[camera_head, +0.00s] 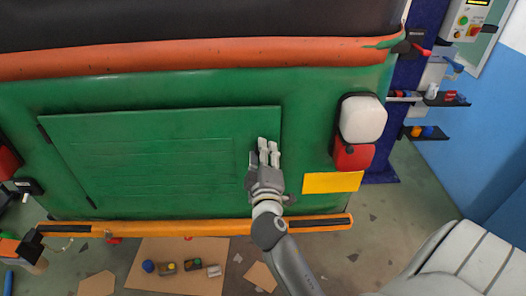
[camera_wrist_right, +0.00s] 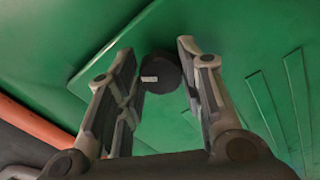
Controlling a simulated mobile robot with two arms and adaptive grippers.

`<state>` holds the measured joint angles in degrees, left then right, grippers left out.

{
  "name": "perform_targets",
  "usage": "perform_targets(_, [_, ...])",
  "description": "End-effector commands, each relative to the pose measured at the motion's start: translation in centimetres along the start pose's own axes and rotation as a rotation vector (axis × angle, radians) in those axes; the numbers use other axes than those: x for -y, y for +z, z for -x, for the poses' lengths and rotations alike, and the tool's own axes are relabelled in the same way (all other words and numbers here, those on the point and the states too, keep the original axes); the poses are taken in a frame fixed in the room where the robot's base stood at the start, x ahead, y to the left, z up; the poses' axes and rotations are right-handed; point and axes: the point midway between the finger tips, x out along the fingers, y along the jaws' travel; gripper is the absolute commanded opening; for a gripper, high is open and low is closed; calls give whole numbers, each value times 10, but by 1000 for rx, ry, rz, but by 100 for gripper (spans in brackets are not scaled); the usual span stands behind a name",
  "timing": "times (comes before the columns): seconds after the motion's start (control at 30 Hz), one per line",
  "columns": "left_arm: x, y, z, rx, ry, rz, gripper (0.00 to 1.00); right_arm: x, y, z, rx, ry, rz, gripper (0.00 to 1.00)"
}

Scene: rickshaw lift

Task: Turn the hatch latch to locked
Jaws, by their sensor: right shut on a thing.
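The green hatch (camera_head: 150,155) is a shut rectangular panel on the rear of the rickshaw. Its latch, a dark round knob (camera_wrist_right: 162,76) with a small pale mark, shows between the fingers in the right wrist view, near the hatch's edge. My right gripper (camera_head: 267,148) is at the right edge of the hatch in the head view, with its fingers shut on the latch. In the head view the gripper hides the latch, and I cannot tell which way it is turned.
Right of my gripper are a white and red tail light (camera_head: 361,120) and a yellow plate (camera_head: 332,182). An orange bumper (camera_head: 190,229) runs below. Cardboard (camera_head: 150,277) with small parts lies on the floor. Shelves (camera_head: 447,99) stand at the right.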

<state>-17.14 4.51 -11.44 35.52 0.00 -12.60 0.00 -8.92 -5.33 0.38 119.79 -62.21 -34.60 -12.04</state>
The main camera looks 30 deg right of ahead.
Motion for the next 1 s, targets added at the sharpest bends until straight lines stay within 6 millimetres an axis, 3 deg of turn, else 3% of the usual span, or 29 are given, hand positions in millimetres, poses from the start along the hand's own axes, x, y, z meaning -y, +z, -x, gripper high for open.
perform_targets(0.5, [0, 0, 10, 1, 0, -1, 0, -3, -1, 0, 0, 4, 459, 11])
perform_targets(1.0, [0, 0, 10, 2, 0, -1, 0, -4, -1, -1, 1, 5, 665, 11])
